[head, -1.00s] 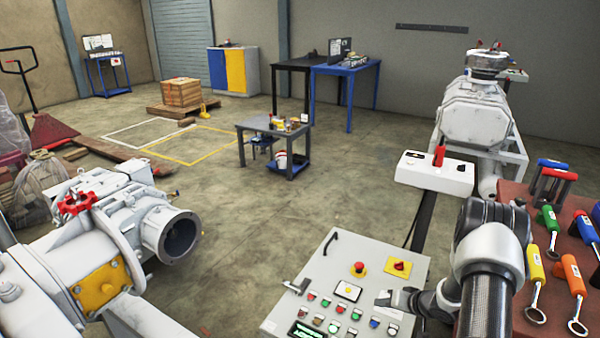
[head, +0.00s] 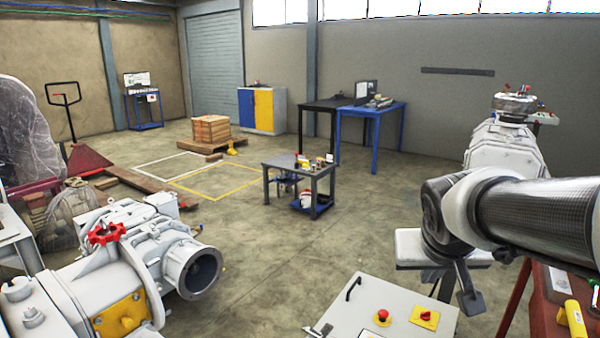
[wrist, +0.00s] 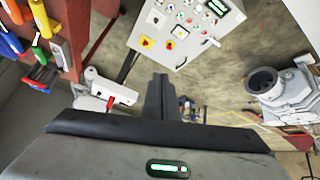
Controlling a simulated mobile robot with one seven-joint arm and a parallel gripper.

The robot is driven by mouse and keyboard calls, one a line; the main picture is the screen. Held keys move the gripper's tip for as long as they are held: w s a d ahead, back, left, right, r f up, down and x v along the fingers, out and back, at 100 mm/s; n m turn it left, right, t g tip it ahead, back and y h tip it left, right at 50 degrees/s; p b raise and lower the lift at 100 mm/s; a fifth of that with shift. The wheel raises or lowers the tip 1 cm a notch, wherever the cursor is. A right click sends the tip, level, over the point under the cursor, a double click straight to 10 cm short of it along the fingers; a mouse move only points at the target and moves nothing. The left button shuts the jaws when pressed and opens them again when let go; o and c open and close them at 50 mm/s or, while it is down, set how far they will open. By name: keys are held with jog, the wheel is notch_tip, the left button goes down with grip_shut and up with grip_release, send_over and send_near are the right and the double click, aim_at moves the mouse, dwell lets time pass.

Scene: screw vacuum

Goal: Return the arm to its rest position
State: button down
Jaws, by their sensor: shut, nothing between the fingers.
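My arm stretches in from the right edge of the head view, with its dark and white joint in front of the white pump. My gripper (head: 471,300) hangs down at its end, beside the right edge of the grey control panel (head: 345,306). In the wrist view my gripper's fingers (wrist: 160,92) are together and empty, pointing over the floor. The control panel (wrist: 185,25) shows beyond them, apart from the fingers.
The red tool table (head: 545,300) stands close on the right, with coloured-handled tools partly hidden. A white box with a red handle (wrist: 108,90) is near my fingers. The valve assembly with a red handwheel (head: 105,234) is at left. Open floor lies mid-room around a small grey table (head: 300,170).

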jog(key=s+a+n+y, duration=0.2)
jog(key=s+a, duration=0.6)
jog(key=s, duration=0.5)
notch_tip(320, 180, up, 22)
jog(key=g+p, duration=0.1)
jog(key=p, duration=2.1)
jog(key=shift+s+a+y+p, duration=0.3)
jog(key=shift+s, duration=0.05)
jog(key=shift+a+r, duration=0.1)
